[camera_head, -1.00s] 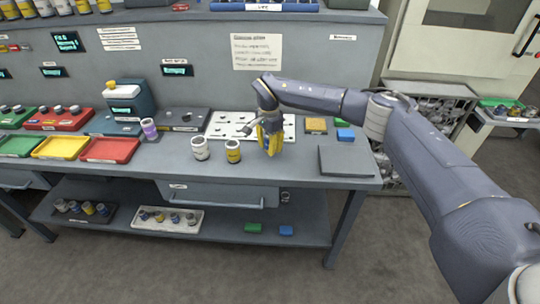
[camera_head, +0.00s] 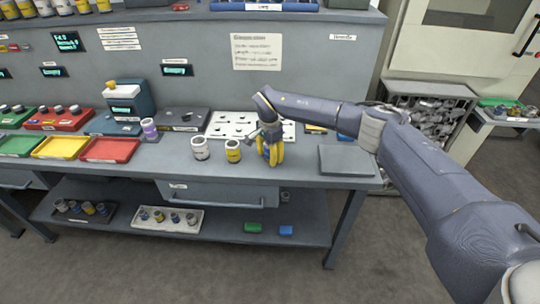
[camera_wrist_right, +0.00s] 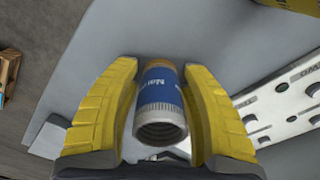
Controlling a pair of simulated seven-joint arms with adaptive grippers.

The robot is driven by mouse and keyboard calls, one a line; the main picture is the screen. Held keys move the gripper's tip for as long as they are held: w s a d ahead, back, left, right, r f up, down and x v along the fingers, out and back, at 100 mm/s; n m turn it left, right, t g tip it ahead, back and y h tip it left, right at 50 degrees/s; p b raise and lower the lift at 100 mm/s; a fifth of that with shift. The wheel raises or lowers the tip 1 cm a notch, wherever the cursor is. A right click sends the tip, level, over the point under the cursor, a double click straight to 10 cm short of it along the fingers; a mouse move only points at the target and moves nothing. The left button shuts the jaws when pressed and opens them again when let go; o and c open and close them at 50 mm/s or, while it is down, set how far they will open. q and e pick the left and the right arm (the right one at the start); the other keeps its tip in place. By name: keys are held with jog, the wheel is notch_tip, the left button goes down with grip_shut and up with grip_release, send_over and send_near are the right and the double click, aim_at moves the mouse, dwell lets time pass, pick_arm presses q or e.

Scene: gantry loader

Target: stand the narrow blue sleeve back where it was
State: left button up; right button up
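The narrow blue sleeve (camera_wrist_right: 162,100) is between the yellow fingers of my right gripper (camera_wrist_right: 163,68) in the right wrist view. It has a blue label with partly readable text, a tan far end and an open pale mouth facing the camera. A small gap shows on each side near the fingertips, so the gripper looks open around it. In the head view my right gripper (camera_head: 271,160) points down at the front part of the bench, with a bit of blue between its fingers. My left gripper is not in view.
A white sleeve (camera_head: 200,149) and a yellow one (camera_head: 233,152) stand just left of the gripper. A white plate with holes (camera_head: 228,121) lies behind it. A purple-labelled sleeve (camera_head: 149,128) stands farther left. A dark grey pad (camera_head: 345,160) lies to the right.

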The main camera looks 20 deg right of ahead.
jog(key=shift+o, duration=0.3)
jog(key=shift+r, duration=0.15)
notch_tip(320, 180, up, 12)
jog(key=shift+a, duration=0.15)
jog(key=shift+s, duration=0.1)
dwell(1.5)
